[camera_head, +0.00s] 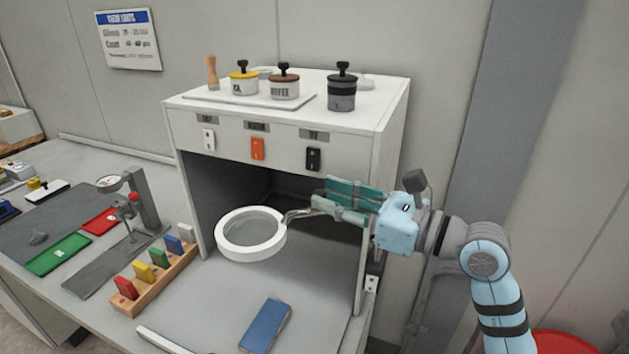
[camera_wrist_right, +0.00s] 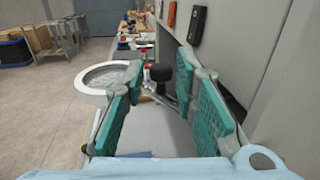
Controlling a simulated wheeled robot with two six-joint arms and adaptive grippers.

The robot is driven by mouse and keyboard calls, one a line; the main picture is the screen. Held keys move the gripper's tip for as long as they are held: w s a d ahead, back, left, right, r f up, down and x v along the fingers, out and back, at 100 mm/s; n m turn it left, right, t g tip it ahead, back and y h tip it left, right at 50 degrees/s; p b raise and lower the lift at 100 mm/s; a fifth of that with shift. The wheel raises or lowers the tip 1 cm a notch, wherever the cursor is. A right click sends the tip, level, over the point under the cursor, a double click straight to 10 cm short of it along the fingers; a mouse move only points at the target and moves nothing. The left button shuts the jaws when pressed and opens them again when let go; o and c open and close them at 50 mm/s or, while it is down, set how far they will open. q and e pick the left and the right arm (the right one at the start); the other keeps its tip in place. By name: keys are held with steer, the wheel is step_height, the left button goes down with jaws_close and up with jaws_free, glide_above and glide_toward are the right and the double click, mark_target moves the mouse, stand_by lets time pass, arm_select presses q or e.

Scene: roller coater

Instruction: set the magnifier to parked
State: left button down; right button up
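The magnifier (camera_head: 251,233) has a white round rim and a clear lens, held out at the front of the white cabinet's opening. Its thin grey arm (camera_head: 299,214) runs right toward my right gripper and is then hidden by the fingers. In the right wrist view the magnifier ring (camera_wrist_right: 103,82) is beyond the left finger, and a black knob (camera_wrist_right: 160,73) shows between the fingers. My right gripper (camera_head: 326,194) has teal pads that stand apart, on either side of the knob. I cannot tell whether they touch it. My left gripper is not in view.
The white cabinet (camera_head: 392,115) carries jars and a wooden-handled tool on top. A blue block (camera_head: 265,326) lies on the bench in front. A wooden rack (camera_head: 160,280) with coloured tabs and a gauge stand (camera_head: 146,205) are left.

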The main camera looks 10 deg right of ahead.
mark_target(318, 191)
steer(key=x, duration=0.3)
steer(key=shift+w+f, duration=0.1)
steer(key=shift+w, duration=0.1)
steer(key=shift+s, duration=0.1)
steer(key=shift+d, duration=0.1)
